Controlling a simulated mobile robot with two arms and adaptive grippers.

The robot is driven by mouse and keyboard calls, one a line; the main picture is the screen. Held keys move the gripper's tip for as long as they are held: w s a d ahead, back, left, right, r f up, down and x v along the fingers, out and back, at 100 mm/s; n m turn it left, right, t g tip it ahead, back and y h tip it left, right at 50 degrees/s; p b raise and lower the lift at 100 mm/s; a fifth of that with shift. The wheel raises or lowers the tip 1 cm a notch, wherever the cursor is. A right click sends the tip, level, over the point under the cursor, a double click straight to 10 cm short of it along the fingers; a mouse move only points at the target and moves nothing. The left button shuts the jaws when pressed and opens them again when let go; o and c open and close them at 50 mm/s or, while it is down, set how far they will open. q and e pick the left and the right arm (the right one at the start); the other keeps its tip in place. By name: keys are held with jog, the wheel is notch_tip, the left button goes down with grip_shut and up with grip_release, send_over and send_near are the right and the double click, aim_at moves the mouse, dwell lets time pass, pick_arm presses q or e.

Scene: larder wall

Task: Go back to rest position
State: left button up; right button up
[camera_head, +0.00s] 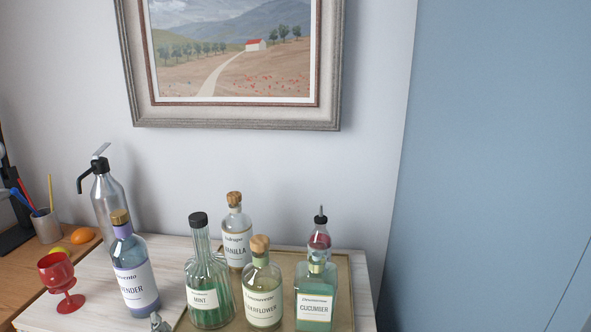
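Neither of my grippers shows in the head view, so where they are and what they hold cannot be seen. The task names no other object. Several labelled bottles stand upright on a pale worktop (92,291): lavender (135,278), mint (208,285), vanilla (236,237), an elderflower-like label (262,290) and cucumber (316,300). A red pourer bottle (319,238) stands behind the cucumber one.
A metal siphon (108,205) and a red goblet (61,281) stand at the left. A small metallic top (158,323) is cut off below. A framed painting (235,124) hangs above.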

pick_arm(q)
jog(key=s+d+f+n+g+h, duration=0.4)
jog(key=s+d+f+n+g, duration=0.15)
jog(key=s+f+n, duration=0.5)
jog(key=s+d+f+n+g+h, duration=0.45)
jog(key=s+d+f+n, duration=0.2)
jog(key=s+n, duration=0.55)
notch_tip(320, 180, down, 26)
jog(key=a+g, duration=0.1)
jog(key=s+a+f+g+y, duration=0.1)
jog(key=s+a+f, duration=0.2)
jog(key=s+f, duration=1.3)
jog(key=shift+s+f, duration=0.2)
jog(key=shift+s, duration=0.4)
